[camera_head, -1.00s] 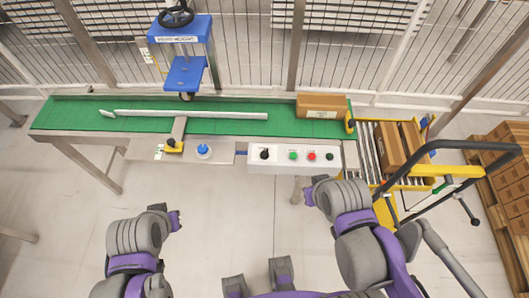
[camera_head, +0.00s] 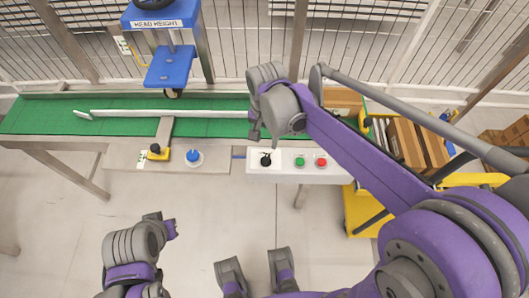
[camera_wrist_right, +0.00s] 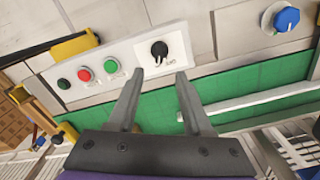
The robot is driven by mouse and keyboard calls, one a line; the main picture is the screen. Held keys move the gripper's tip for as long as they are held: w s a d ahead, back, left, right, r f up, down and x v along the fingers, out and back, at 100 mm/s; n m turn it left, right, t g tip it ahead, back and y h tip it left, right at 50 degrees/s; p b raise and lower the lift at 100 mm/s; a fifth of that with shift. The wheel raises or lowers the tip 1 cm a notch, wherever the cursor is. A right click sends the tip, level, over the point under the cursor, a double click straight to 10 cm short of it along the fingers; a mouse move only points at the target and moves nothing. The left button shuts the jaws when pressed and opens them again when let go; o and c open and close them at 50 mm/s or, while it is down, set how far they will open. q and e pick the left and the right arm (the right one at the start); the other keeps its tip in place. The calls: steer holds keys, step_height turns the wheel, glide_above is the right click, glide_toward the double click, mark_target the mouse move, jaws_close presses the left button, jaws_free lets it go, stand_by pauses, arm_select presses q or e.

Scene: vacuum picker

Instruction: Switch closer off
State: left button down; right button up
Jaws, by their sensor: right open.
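The control panel (camera_head: 285,177) is a white box on the conveyor's front edge. It carries a black rotary knob (camera_head: 266,159), a green button (camera_head: 299,161) and a red button (camera_head: 321,162). In the right wrist view, the black knob (camera_wrist_right: 159,48) sits on a white plate. My right gripper (camera_wrist_right: 158,76) is open and empty. Its fingertips are just short of the knob, one to each side in the picture, with no visible contact. In the head view, my right wrist hides much of the gripper. My left arm's end (camera_head: 168,230) is low at the left; its fingers are not clear.
A blue knob (camera_head: 193,156) and a yellow-black handle (camera_head: 157,152) sit left of the panel. The green conveyor (camera_head: 50,115) lies behind, under a blue press head (camera_head: 170,68). Brown boxes (camera_head: 405,140) stand on rollers at the right. The floor in front is clear.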

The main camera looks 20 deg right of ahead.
mark_target(266, 158)
step_height(266, 158, down, 10)
steer(key=shift+s+r+b, duration=0.1)
steer(key=shift+r+b, duration=0.05)
steer(key=shift+b, duration=0.8)
jaws_close()
